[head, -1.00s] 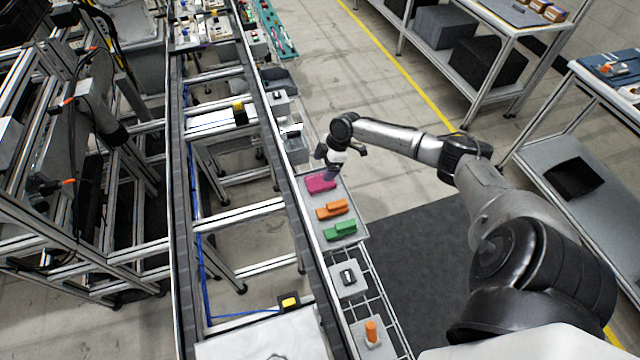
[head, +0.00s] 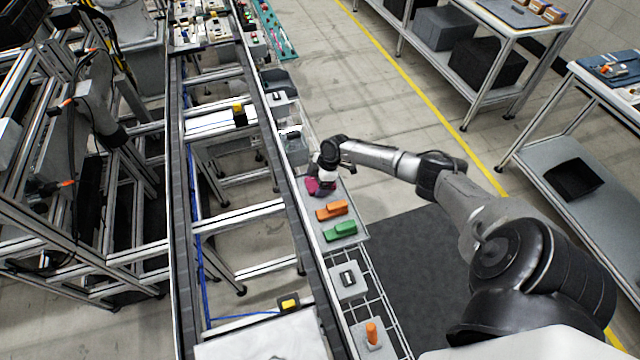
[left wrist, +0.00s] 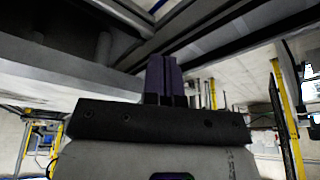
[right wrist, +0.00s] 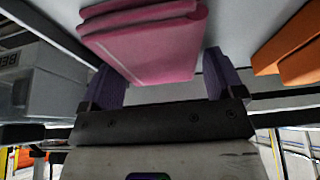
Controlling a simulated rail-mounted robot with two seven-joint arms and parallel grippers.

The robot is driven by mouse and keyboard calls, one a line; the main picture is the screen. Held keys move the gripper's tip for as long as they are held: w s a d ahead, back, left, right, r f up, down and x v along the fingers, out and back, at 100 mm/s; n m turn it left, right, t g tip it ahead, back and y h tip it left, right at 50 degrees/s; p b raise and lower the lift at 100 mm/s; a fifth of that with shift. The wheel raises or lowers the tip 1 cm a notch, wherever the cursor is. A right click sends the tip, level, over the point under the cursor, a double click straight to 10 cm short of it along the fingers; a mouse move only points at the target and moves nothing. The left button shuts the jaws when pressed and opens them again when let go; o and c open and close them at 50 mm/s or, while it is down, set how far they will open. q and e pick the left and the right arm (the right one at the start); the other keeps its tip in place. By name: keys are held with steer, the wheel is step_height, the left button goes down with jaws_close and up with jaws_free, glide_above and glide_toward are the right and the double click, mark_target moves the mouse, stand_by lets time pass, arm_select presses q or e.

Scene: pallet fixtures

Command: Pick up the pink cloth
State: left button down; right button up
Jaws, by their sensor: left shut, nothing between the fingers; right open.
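The pink cloth (head: 311,185) lies folded on a light tray beside the conveyor, partly hidden by my right gripper in the head view. My right gripper (head: 322,191) is over it, pointing down. In the right wrist view the folded pink cloth (right wrist: 150,45) shows close in front, with the purple fingers of my right gripper (right wrist: 165,78) spread apart near its lower edge. Whether they touch it I cannot tell. My left gripper (left wrist: 165,75) is shut and empty in the left wrist view, with its purple fingers together, away from the cloth.
An orange cloth (head: 332,210) and a green cloth (head: 340,231) lie on the same tray (head: 357,238), nearer than the pink one. The conveyor rail (head: 283,190) runs along its left. A grey bin (head: 293,148) stands just beyond the tray.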

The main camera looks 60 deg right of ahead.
mark_target(313, 184)
steer(key=shift+c, duration=0.4)
steer(key=c, duration=0.6)
steer(key=shift+r, duration=0.1)
steer(key=shift+r, duration=0.3)
steer(key=v, duration=0.4)
steer(key=shift+w+a+r, duration=0.1)
steer(key=shift+w+a, duration=0.1)
steer(key=shift+w, duration=0.05)
steer(key=s+d+r, duration=0.5)
steer(key=d+r, duration=0.1)
steer(key=d, duration=0.3)
steer(key=shift+s+r, duration=0.2)
steer(key=shift+s, duration=0.1)
